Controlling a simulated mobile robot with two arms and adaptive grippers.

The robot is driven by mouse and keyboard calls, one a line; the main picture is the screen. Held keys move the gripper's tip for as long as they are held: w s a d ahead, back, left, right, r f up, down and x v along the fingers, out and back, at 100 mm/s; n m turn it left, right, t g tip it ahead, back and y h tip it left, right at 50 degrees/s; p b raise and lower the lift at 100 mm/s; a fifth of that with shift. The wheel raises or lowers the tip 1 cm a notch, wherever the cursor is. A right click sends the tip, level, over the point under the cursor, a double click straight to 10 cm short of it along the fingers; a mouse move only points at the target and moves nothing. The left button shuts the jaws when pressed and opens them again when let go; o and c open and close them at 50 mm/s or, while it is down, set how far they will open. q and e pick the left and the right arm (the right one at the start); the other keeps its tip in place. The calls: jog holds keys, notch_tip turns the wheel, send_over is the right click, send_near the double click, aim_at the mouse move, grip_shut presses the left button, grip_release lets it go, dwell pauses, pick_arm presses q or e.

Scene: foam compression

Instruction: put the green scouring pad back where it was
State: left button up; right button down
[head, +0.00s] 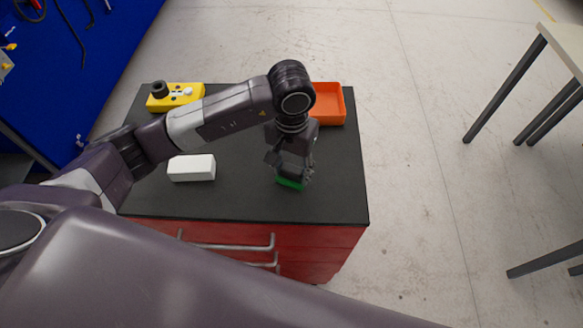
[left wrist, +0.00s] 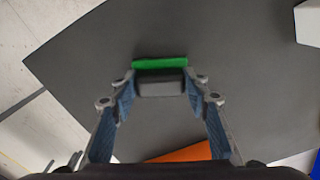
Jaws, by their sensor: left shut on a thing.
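The green scouring pad (head: 289,184) shows under the fingers of my left gripper (head: 291,176), near the front right part of the dark table top. In the left wrist view the pad's green strip (left wrist: 160,63) lies between the fingertips, with a dark grey block-like part just in front of it. The two fingers stand on either side, and the gripper is shut on the pad. I cannot tell whether the pad touches the table. My right gripper is not in view.
An orange tray (head: 342,106) stands at the back right of the table top (head: 235,200). A white block (head: 191,168) lies to the left, and a yellow box (head: 160,103) with a black knob stands at the back left. The front middle is clear.

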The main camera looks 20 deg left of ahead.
aim_at(292, 170)
pick_arm(q)
jog(key=shift+f, duration=0.2)
jog(key=o, duration=1.1)
jog(key=shift+r, duration=0.1)
jog(key=shift+r, duration=0.1)
jog(key=shift+r+p, duration=0.2)
jog(key=shift+p, duration=0.1)
notch_tip(292, 170, up, 10)
jog(key=b, duration=0.4)
jog(key=shift+s+r, duration=0.1)
jog(key=shift+r, duration=0.75)
